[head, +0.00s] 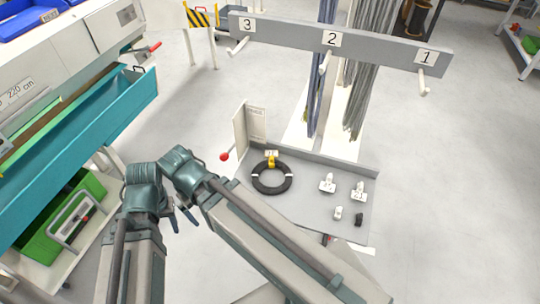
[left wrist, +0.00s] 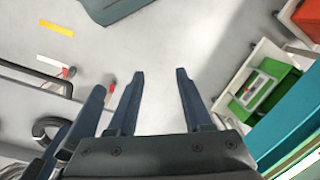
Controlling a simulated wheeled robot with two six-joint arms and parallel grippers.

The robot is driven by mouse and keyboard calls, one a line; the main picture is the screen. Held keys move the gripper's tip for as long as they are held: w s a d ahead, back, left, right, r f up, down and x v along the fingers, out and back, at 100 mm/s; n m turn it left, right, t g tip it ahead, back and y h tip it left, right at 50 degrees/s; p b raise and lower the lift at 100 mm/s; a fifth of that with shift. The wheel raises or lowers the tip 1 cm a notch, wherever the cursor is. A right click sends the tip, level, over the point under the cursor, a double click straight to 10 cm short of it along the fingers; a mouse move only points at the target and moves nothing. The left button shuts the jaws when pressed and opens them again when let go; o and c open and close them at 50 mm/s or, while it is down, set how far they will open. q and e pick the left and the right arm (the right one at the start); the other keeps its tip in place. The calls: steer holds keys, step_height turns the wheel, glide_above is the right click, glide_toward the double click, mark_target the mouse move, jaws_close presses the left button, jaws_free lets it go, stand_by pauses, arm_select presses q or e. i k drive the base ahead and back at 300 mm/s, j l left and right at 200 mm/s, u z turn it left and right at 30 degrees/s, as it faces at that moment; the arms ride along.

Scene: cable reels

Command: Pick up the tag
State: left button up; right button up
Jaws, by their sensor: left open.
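Two small white tag-like pieces with dark marks stand on the grey tray in the head view, one at the left (head: 327,183) and one at the right (head: 358,190); which is the task's tag I cannot tell. Another pale label (head: 271,153) sits at the yellow clip on a black cable ring (head: 271,190). My left gripper (head: 182,221) is open and empty, left of the tray and apart from these pieces. Its two fingers show spread in the left wrist view (left wrist: 160,74). Dark fingers of my right gripper (left wrist: 78,115) show beside them; their opening is unclear.
The grey tray (head: 300,208) also holds a small white piece (head: 338,212) and a black piece (head: 359,219). A numbered rail (head: 290,33) with pegs stands behind it. A teal drawer (head: 85,140) and a green crate (head: 88,190) are at the left.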

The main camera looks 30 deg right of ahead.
mark_target(272, 157)
steer(key=l+z, duration=0.35)
steer(key=i+l+z, duration=0.15)
steer(key=l+z, duration=0.15)
steer(key=i+l+z, duration=0.1)
steer(key=l+z, duration=0.25)
steer(key=l, duration=0.1)
